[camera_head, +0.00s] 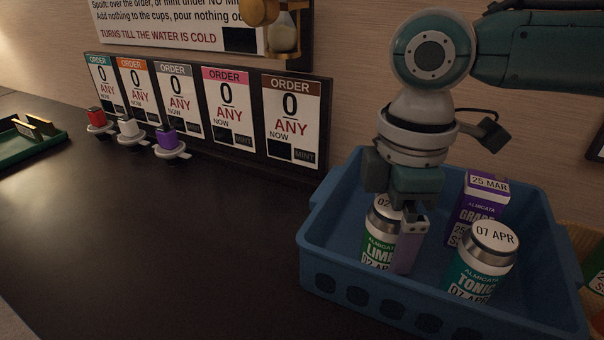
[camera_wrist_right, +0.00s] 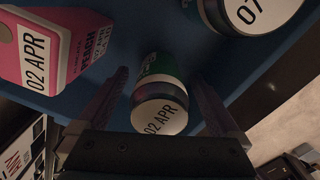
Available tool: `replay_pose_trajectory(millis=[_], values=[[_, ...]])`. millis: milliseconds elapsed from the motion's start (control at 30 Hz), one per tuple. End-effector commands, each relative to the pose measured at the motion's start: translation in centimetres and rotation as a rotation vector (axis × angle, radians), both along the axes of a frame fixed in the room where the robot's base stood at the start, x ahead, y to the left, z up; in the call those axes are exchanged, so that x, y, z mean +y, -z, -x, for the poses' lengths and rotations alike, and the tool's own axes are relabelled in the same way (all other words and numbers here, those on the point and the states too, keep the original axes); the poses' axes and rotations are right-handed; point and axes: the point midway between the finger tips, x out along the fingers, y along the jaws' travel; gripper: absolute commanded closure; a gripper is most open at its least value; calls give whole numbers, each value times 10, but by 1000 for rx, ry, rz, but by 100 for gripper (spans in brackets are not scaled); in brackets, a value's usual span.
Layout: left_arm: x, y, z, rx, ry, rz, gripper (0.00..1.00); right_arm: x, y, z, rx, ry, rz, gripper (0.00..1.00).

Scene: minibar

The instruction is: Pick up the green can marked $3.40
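A green lime can (camera_head: 379,243) with a "02 APR" lid stands in the blue crate (camera_head: 345,283), near its left front. No $3.40 mark is readable on it. My right gripper (camera_head: 410,240) points down at this can and partly hides it. In the right wrist view the can (camera_wrist_right: 160,105) lies between the two open fingers (camera_wrist_right: 160,90), with a gap visible on both sides. A teal tonic can (camera_head: 480,262) with a "07 APR" lid stands to the right in the crate. My left gripper is not in view.
A purple grape carton (camera_head: 485,195) stands behind the tonic can. A pink peach carton (camera_wrist_right: 70,45) shows in the right wrist view. Order cards (camera_head: 290,120) line the wall.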

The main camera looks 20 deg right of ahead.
Motion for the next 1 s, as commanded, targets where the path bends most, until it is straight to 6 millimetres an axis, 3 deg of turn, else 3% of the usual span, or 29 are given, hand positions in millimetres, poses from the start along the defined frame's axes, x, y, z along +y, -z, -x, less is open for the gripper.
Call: replay_pose_trajectory(millis=[67, 867, 1000], values=[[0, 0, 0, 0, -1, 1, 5, 0, 0, 0, 0, 0, 0, 8], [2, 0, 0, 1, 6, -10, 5, 0, -1, 0, 0, 0, 0, 98], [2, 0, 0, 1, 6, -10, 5, 0, -1, 0, -1, 0, -1, 100]])
